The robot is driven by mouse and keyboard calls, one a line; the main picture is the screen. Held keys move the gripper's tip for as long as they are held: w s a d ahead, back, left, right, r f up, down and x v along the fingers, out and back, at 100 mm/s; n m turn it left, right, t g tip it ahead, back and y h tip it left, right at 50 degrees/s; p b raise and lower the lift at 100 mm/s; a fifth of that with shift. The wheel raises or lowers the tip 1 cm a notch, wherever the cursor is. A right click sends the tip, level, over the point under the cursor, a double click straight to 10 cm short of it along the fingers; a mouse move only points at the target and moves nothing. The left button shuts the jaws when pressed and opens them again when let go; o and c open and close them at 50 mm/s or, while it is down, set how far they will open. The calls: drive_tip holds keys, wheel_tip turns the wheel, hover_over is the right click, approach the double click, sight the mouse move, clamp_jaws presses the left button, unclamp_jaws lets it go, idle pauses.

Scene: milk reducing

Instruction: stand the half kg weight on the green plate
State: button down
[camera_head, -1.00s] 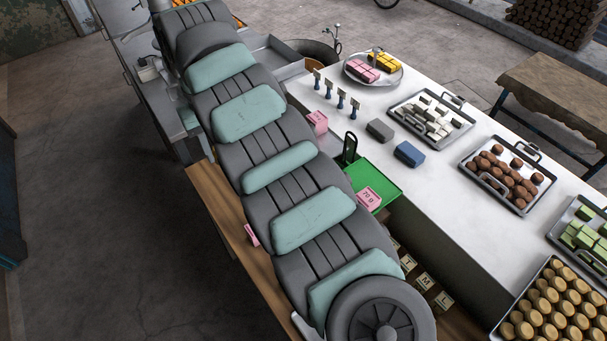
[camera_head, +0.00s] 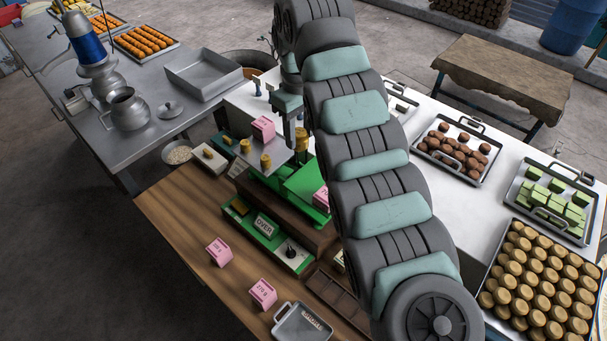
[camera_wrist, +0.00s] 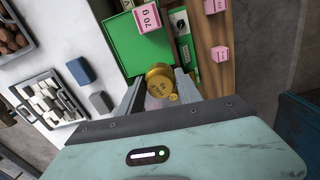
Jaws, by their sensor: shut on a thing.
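My gripper (camera_head: 295,130) is shut on a brass weight (camera_head: 301,141), held by its sides above the scale. In the wrist view the brass weight (camera_wrist: 160,80) sits between my two fingers (camera_wrist: 158,88), with its marked face partly readable. The green plate (camera_head: 303,183) lies below and close to the held weight; it also shows in the wrist view (camera_wrist: 132,48). A pink block marked 70 g (camera_wrist: 147,17) rests on the plate's edge; part of it shows beside my arm in the head view (camera_head: 321,198). The exact gap between weight and plate is unclear.
A grey plate (camera_head: 284,156) left of the green plate carries smaller brass weights (camera_head: 266,160). A pink block (camera_head: 263,128) stands close behind. My arm hides part of the white counter.

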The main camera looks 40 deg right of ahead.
sight(299, 134)
wheel_tip(299, 134, down, 15)
drive_tip(key=p, duration=0.4)
drive_tip(key=c, duration=0.8)
unclamp_jaws()
drive_tip(key=shift+f, duration=0.15)
wheel_tip(299, 134, up, 12)
drive_tip(key=b, duration=0.3)
drive_tip(key=shift+r, duration=0.2)
drive_tip(key=shift+w, duration=0.15)
